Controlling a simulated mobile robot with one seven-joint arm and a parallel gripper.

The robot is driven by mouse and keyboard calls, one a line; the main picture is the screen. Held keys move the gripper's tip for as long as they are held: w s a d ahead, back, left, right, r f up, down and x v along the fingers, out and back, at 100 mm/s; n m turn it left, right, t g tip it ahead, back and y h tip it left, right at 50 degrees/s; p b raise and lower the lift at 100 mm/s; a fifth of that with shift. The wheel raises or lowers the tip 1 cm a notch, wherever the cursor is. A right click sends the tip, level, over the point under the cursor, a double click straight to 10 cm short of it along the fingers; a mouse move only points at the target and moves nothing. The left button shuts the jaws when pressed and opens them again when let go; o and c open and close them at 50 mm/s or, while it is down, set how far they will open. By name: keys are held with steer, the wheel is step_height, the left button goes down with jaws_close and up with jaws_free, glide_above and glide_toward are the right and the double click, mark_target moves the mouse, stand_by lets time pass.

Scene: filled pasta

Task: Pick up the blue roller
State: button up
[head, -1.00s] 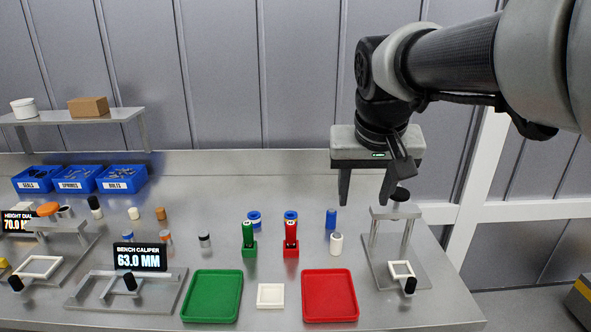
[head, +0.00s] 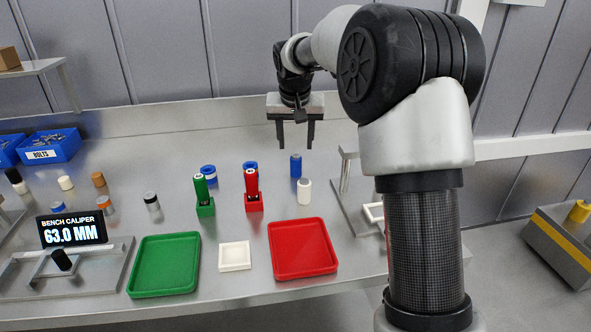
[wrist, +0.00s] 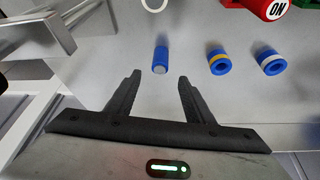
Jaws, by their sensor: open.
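My gripper (head: 295,147) is above the bench near the blue roller, fingers pointing down, open and empty. In the wrist view my gripper (wrist: 159,76) has its two dark fingers spread apart. The fingers do not touch the roller.
A red tray (head: 302,248) and a green tray (head: 164,264) are at the front. A metal stand (head: 347,190) is at the right.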

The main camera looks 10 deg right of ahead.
mark_target(296, 157)
steer(key=x, duration=0.3)
steer(key=shift+w+f, duration=0.15)
steer(key=shift+s+b+x, duration=0.1)
steer(key=shift+b+x, duration=0.35)
steer(key=shift+x, duration=0.9)
steer(key=shift+s+b+x, duration=0.15)
steer(key=shift+b+x, duration=0.25)
steer(key=shift+x, duration=0.95)
steer(key=shift+c, duration=0.3)
steer(key=c, duration=1.1)
